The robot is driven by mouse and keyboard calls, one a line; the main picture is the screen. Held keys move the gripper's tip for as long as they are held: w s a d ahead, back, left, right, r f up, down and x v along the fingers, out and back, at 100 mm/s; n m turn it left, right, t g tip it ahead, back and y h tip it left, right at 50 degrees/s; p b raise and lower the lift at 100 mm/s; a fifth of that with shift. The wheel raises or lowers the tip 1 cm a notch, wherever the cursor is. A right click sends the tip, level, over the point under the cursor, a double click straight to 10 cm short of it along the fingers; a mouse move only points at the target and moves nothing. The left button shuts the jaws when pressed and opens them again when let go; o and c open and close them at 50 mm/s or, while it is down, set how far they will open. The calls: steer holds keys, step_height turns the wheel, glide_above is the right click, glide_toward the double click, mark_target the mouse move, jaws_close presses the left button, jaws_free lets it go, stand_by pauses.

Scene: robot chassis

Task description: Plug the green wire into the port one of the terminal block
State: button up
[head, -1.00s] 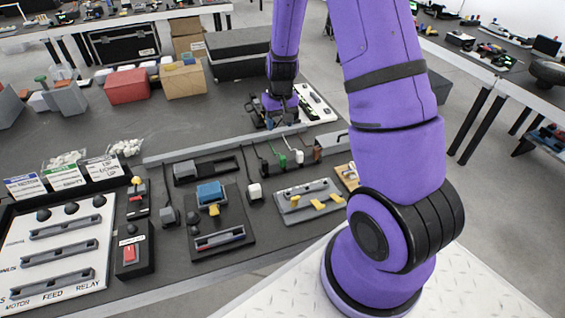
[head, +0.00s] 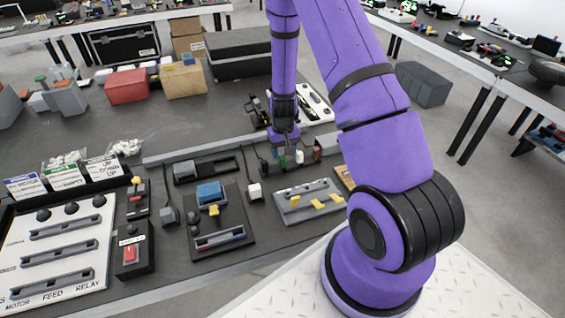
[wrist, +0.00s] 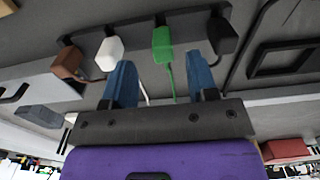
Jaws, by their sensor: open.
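The green wire's plug (wrist: 162,43) stands in a dark rack between a white plug (wrist: 108,54) and a black plug (wrist: 221,37). Its thin green lead hangs toward my gripper (wrist: 160,64). My gripper has two blue fingers, spread apart and empty, one on each side of the green plug's line. The fingers look short of the plug and do not clearly touch it. In the head view my gripper (head: 286,146) is over the rack, with the green plug (head: 283,161) just below it. I cannot tell for certain which fixture is the terminal block.
A brown plug (wrist: 68,62) is also in the rack. A grey block with yellow tabs (head: 280,207) and a blue-topped device (head: 210,193) stand nearer. A labelled panel (head: 50,270) is at left.

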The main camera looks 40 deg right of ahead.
mark_target(282, 157)
step_height(282, 157, down, 4)
steer(key=shift+a+f, duration=0.1)
steer(key=shift+a, duration=0.05)
jaws_close()
steer(key=shift+w, duration=0.1)
stand_by(0.3)
step_height(282, 157, up, 11)
stand_by(0.7)
